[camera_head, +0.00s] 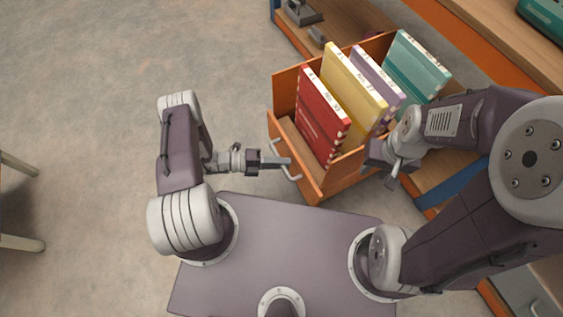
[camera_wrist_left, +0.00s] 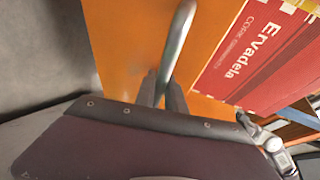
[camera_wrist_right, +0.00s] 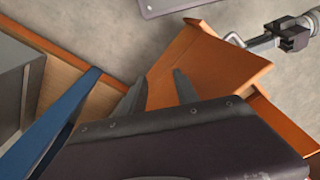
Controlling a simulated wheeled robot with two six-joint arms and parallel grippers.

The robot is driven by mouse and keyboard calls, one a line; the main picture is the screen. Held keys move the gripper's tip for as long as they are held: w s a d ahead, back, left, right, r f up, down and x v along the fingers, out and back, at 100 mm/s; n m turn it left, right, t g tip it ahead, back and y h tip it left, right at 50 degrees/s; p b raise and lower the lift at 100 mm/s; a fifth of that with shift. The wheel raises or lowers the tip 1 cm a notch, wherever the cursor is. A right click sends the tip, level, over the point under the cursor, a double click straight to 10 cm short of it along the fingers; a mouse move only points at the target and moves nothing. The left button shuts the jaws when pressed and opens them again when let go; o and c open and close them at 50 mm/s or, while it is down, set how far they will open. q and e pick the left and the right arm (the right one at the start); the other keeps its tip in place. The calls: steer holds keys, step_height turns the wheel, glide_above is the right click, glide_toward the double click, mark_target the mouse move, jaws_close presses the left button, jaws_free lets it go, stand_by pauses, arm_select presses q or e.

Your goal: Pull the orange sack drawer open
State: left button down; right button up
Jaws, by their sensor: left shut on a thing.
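The orange sack drawer (camera_head: 311,178) stands out from the orange-edged unit, its front facing my base. It holds a red sack (camera_head: 320,115), a yellow sack (camera_head: 352,85), a purple sack (camera_head: 378,78) and a teal sack (camera_head: 415,68). A pale bar handle (camera_head: 294,178) is on its front. My left gripper (camera_head: 284,162) is shut on the handle, which runs between its fingers in the left wrist view (camera_wrist_left: 178,45). My right gripper (camera_head: 393,172) is beside the drawer's right side. Its fingers are apart and empty in the right wrist view (camera_wrist_right: 158,88).
A wooden shelf (camera_head: 345,22) with dark metal items lies behind the drawer. A blue strip (camera_head: 450,190) runs along the unit at the right, under my right arm.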

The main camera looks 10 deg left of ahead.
stand_by(0.3)
arm_select(q)
steer(key=c, duration=1.7)
jaws_free()
steer(key=p+v, duration=0.3)
steer(key=v, duration=0.6)
steer(key=shift+a+f, duration=0.1)
